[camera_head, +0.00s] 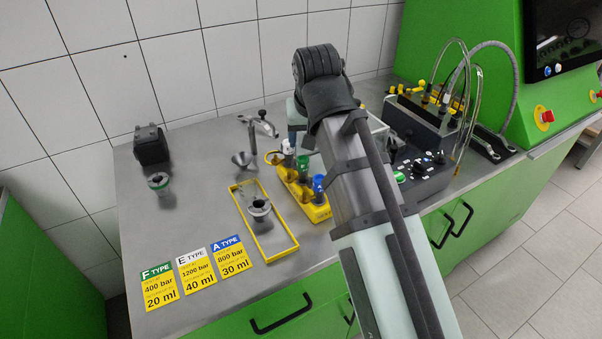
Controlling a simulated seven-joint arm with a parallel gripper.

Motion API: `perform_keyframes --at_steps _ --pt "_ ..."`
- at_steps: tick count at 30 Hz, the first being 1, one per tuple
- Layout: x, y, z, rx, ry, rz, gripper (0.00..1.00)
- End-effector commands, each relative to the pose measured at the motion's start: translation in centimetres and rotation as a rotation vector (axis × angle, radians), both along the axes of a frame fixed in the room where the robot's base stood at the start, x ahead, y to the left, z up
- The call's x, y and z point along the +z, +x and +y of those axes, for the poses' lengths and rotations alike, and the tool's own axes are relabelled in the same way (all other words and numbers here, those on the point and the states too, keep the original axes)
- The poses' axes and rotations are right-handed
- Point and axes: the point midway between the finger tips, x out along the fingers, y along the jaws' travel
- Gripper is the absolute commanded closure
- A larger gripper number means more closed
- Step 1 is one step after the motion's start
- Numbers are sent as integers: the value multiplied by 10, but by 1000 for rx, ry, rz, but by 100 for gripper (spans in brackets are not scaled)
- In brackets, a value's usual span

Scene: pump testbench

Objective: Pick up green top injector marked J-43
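A green top injector (303,164) stands upright in a yellow rack (318,213) in the middle of the bench. It sits between a white top injector (287,147) behind it and a blue top injector (319,184) in front. The marking J-43 is too small to read. My arm crosses the picture just right of the rack and hides what lies behind it. My gripper cannot be made out, so its opening and its distance from the injector do not show.
A yellow-framed tray (286,238) holding a metal cup lies left of the rack. A metal stand (258,124) rises behind it. Type cards (194,270) lie at the front left. A test unit (428,126) with hoses stands right of my arm. The bench's left part is mostly clear.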

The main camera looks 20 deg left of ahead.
Motion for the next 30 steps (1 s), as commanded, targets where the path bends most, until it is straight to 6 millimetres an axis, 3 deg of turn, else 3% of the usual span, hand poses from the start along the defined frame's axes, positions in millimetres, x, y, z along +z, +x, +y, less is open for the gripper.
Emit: perform_keyframes --at_steps 9,23,30 --pt "-37 14 6 0 0 1 37" --pt "-55 20 10 1 0 0 37" --pt "-77 26 19 1 -1 2 37"
